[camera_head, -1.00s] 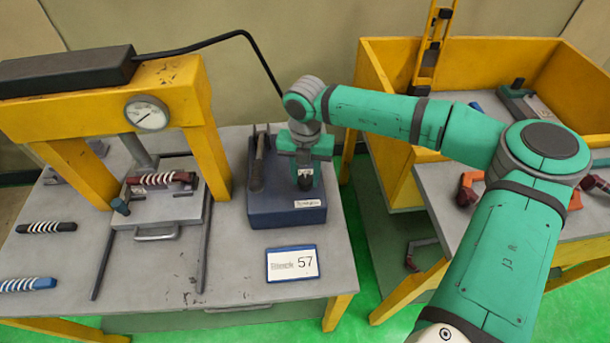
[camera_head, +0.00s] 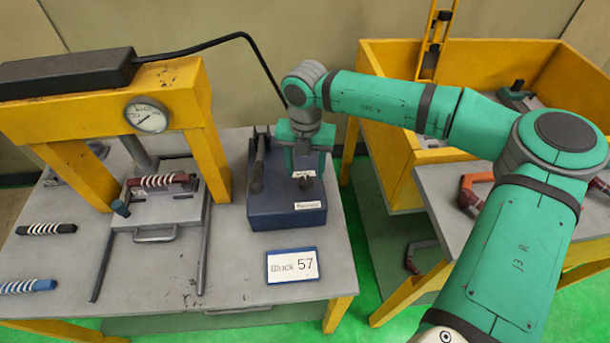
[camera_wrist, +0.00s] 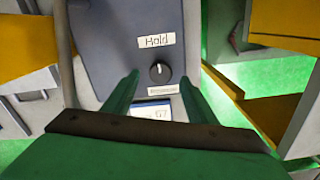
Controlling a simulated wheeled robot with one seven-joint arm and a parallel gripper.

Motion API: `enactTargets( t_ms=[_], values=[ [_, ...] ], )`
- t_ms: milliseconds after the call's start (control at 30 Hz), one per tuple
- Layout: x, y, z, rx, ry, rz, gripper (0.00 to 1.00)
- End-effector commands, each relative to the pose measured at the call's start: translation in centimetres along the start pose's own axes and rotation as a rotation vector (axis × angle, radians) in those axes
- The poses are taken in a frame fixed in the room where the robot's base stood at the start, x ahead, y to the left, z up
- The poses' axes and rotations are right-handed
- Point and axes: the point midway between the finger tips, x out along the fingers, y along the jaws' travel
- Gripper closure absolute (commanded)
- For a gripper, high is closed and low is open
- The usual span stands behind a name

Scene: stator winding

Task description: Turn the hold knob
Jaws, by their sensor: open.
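The hold knob (camera_wrist: 159,72) is a small round black knob with a white mark, on the dark blue control box (camera_head: 263,212). In the wrist view its mark points up toward the white "Hold" label (camera_wrist: 156,40). In the head view the knob (camera_head: 305,184) shows as a dark spot below my gripper (camera_head: 305,168). My gripper is open and empty, its green fingers apart. In the wrist view the fingers (camera_wrist: 158,78) appear on either side of the knob; I see no contact, and the exact height gap is hard to tell.
A black lever (camera_head: 258,165) stands on the box's left side. A card reading "Block 57" (camera_head: 292,264) lies in front. The yellow press (camera_head: 78,165) with its gauge (camera_head: 149,115) is to the left, a yellow bin (camera_head: 395,140) to the right.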

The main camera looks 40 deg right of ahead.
Motion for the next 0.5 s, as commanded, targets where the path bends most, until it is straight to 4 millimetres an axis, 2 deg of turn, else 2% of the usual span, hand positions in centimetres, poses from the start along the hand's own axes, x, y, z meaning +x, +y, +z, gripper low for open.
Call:
enactTargets(
  t_ms=[33, 200, 333, 500],
  values=[
    [-1.1, -0.1, 0.1, 0.001, -0.003, -0.002, 0.48],
    [-4.2, 0.0, 0.1, 0.001, -0.002, -0.001, 0.48],
    [-5.9, 0.0, 0.1, 0.000, -0.001, -0.002, 0.48],
    [-7.0, 0.0, 0.1, 0.000, -0.002, 0.000, 0.48]
  ],
)
